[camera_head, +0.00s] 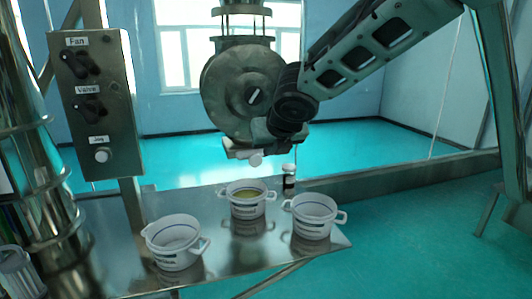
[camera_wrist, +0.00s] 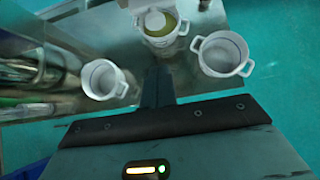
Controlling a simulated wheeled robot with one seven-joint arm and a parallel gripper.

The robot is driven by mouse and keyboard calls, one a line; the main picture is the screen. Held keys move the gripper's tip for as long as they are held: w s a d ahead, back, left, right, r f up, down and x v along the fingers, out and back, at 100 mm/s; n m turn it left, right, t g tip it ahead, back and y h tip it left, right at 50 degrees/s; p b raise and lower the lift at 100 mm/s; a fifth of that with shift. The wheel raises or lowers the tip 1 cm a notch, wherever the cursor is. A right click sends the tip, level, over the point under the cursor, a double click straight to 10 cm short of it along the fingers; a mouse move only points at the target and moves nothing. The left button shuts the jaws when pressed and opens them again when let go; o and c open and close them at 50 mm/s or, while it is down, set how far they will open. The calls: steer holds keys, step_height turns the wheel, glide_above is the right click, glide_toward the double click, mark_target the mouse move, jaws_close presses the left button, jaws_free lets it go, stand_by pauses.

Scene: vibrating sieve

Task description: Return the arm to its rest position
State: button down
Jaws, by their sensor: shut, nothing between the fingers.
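My arm (camera_head: 360,50) reaches in from the upper right of the head view, and its wrist is in front of the round metal machine part. In the wrist view my gripper (camera_wrist: 157,84) is shut and empty, with its dark fingers together. It points toward the table with the pots and touches none of them. In the head view the fingertips are hard to make out against the machine.
A metal table (camera_head: 240,262) holds a left pot (camera_head: 175,250), a middle pot (camera_head: 248,208) with yellowish contents and a right pot (camera_head: 312,226). A small dark bottle (camera_head: 289,184) stands behind. A control box (camera_head: 97,125) is at left. Open floor lies right.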

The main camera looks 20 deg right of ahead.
steer(key=s+a+f+m+g+b, duration=0.1)
steer(key=s+f+m+g+b, duration=0.1)
steer(key=s+f+m, duration=0.4)
steer(key=s+a+f+m+g+b, duration=0.2)
steer(key=s+f+m+g, duration=0.2)
steer(key=s+m, duration=0.8)
steer(key=s+a+f+m+g+b, duration=0.2)
steer(key=s+f+m, duration=0.6)
steer(key=s, duration=0.8)
steer(key=shift+s+f+m+g+y+b, duration=0.2)
steer(key=shift+m+g+y+b, duration=0.25)
steer(key=shift+m, duration=0.65)
